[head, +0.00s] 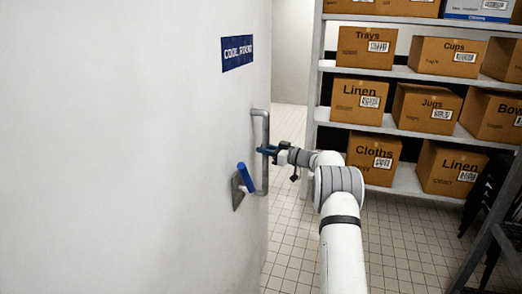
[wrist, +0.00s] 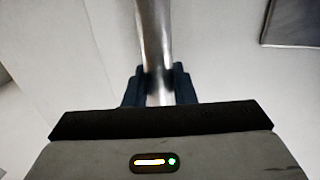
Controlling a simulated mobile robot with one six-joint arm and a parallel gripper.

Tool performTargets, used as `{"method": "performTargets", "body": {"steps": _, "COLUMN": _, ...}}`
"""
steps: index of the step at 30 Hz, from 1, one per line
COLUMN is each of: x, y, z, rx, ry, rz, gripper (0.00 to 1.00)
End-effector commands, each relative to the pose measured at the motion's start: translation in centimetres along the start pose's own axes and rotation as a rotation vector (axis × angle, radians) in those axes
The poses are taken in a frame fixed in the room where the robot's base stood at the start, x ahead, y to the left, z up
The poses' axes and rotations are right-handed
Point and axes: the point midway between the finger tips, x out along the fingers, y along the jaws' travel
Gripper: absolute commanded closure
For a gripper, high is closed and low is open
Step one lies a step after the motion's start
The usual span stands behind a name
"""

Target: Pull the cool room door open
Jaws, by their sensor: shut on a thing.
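The cool room door (head: 130,150) is a large white panel filling the left of the head view, with a blue "COOL ROOM" sign (head: 237,53) near its right edge. A grey vertical bar handle (head: 264,180) stands on the door near that edge. My gripper (head: 268,151) is shut on the handle at about its middle height. In the wrist view the dark fingers (wrist: 159,85) sit on both sides of the metal bar (wrist: 153,35). A blue lever (head: 246,178) on a grey plate sits just left of the handle's lower part, apart from my gripper.
A shelving rack (head: 316,75) with several labelled cardboard boxes stands behind my arm on the right. A dark metal frame (head: 490,230) is at the right edge. Tiled floor (head: 295,240) lies clear between door and rack.

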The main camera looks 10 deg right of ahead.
Motion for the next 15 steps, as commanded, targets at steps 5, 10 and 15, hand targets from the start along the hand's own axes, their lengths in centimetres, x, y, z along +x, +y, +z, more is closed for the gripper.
{"method": "performTargets", "body": {"steps": 5, "x": -0.06, "y": 0.00, "z": 0.64, "rx": 0.007, "ry": -0.006, "rz": 0.000, "gripper": 0.69}}
{"method": "performTargets", "body": {"steps": 10, "x": 0.30, "y": -0.26, "z": 0.44, "rx": 0.005, "ry": -0.004, "rz": -0.005, "gripper": 0.57}}
{"method": "performTargets", "body": {"steps": 15, "x": 0.43, "y": -0.36, "z": 0.33, "rx": 0.004, "ry": -0.003, "rz": -0.007, "gripper": 0.57}}
